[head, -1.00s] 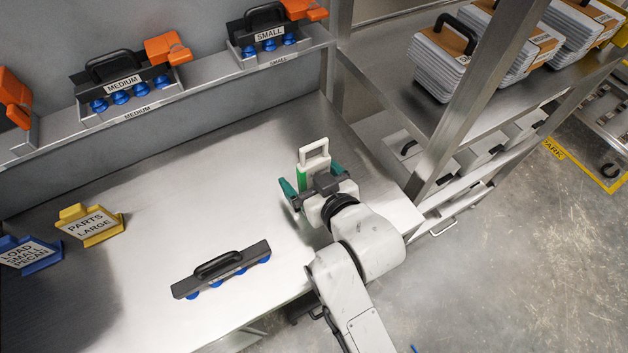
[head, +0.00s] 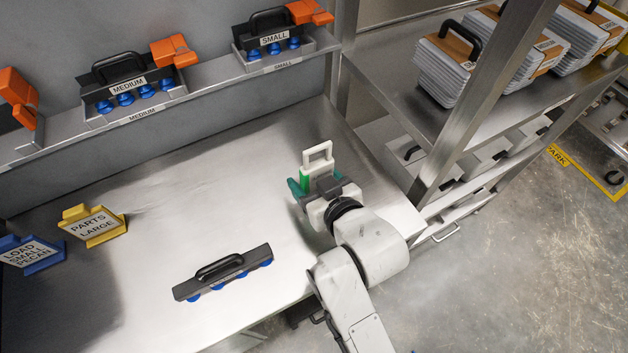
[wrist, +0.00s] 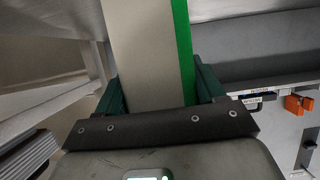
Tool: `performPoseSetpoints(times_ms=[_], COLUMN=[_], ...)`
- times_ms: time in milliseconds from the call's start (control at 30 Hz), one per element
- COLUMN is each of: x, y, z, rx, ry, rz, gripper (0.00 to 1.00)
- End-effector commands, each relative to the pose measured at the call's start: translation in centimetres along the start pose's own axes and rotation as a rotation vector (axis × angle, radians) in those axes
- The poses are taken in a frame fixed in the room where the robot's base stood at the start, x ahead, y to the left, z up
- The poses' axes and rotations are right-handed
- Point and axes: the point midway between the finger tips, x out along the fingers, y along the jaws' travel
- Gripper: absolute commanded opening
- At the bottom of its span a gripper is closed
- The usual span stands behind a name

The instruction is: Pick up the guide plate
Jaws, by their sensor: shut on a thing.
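The guide plate (head: 317,169) is pale with a green edge and a white loop handle at its top. It stands upright over the right part of the steel table. My gripper (head: 318,184) is shut on it, with a teal finger on either side. In the wrist view the plate (wrist: 142,55) rises between the two dark green fingers, its green strip on the right. Its lower end is hidden behind my gripper in the head view, so I cannot tell whether it touches the table.
A black handled bar with blue knobs (head: 223,272) lies on the table (head: 190,215) at front. Yellow (head: 93,225) and blue (head: 30,255) signs stand left. A wall ledge (head: 215,82) holds similar bars and orange pieces. A metal rack (head: 460,110) stands close on the right.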

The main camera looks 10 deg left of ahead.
Motion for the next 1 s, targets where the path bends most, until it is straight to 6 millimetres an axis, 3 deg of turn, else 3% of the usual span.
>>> performPoseSetpoints(times_ms=[233,467,767,1000], x=[-1.4,-7.6,-15.3,-16.7], y=[0.0,-1.7,-4.2,-4.7], z=[-3.0,-6.3,-6.8,-7.0], rx=[0.0,-0.001,0.001,0.001], ry=[0.008,0.007,0.0,-0.001], rz=[0.001,-0.001,-0.002,0.0], gripper=[0.3,0.3,0.3,0.3])
